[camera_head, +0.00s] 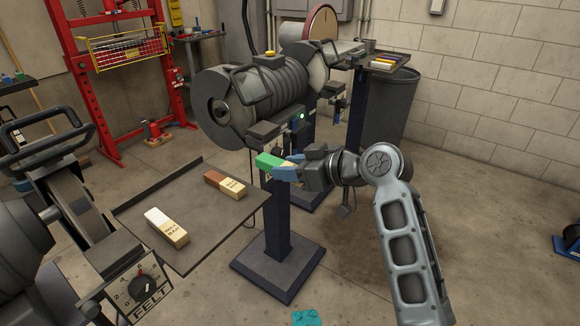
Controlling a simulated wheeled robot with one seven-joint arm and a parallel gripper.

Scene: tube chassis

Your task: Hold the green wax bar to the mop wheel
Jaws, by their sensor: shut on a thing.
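My gripper (287,169) is shut on the green wax bar (267,160). The bar points left out of the bluish fingertips, and its rear end is hidden between them. Gripper and bar are just below the front of a grey bench machine (275,90) on a dark pedestal. A dark round wheel-like part with a central hub (221,109) faces left on this machine, above and left of the bar. I cannot tell for sure whether it is the mop wheel. The bar appears apart from it. A small green light (301,116) glows on the machine's front.
A dark tray (205,255) left of the pedestal holds a white-and-tan bar (167,227) and a brown-and-tan bar (225,184). A machine with a dial marked FELT (143,290) stands at the left. A dark bin (392,105) stands behind. Floor at the right is mostly clear.

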